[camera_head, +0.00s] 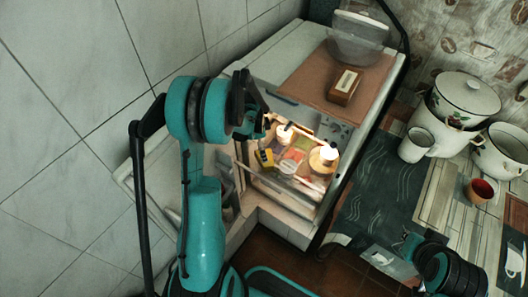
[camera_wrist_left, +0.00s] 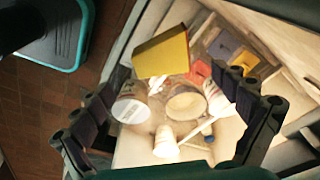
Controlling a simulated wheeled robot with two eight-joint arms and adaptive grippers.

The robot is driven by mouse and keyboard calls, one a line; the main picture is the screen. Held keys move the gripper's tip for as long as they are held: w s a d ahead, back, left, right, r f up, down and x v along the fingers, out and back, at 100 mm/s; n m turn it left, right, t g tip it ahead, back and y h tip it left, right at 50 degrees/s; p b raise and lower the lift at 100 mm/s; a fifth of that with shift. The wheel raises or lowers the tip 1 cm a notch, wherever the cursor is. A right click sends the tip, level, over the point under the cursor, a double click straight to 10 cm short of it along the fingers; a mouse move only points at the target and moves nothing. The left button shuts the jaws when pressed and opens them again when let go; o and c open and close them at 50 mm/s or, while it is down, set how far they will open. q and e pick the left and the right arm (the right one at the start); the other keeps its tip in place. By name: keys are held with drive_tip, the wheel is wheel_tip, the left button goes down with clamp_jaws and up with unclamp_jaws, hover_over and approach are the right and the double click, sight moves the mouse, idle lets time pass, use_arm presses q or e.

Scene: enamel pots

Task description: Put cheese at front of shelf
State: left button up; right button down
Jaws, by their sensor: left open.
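The cheese is most likely the yellow block (camera_wrist_left: 162,53) in the left wrist view. It also shows as a small yellow shape (camera_head: 264,157) at the left of the lit, open fridge compartment in the head view. The shelf (camera_head: 282,185) holds several other items. My left gripper (camera_wrist_left: 172,78) is open, its fingers spread to either side of the view with the yellow block between and beyond them. In the head view the left gripper (camera_head: 257,112) is at the fridge opening, partly hidden by its own arm. My right gripper (camera_head: 408,246) is low at the right; its fingers are unclear.
White tubs (camera_wrist_left: 185,103), a white bottle (camera_wrist_left: 166,142) and red and yellow items crowd the shelf. The fridge door (camera_head: 150,185) stands open at left. A brown box (camera_head: 344,87) is on the fridge top. Pots (camera_head: 465,95) and a mug (camera_head: 416,144) stand on the right counter.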

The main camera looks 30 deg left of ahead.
use_arm(q)
drive_tip(key=s+d+r+n+t+y, duration=0.1)
drive_tip(key=s+d+r+n, duration=0.2)
drive_tip(key=r, duration=0.5)
drive_tip(key=s+d+r+n+t, duration=0.1)
drive_tip(key=s+d+r, duration=0.35)
drive_tip(key=r, duration=0.45)
drive_tip(key=s+d+r+n+t, duration=0.3)
drive_tip(key=s+d+n, duration=0.3)
drive_tip(key=s+d, duration=0.2)
drive_tip(key=s+t+p, duration=0.1)
drive_tip(key=s, duration=0.1)
drive_tip(key=shift+s+d+r, duration=0.2)
drive_tip(key=shift+s, duration=0.1)
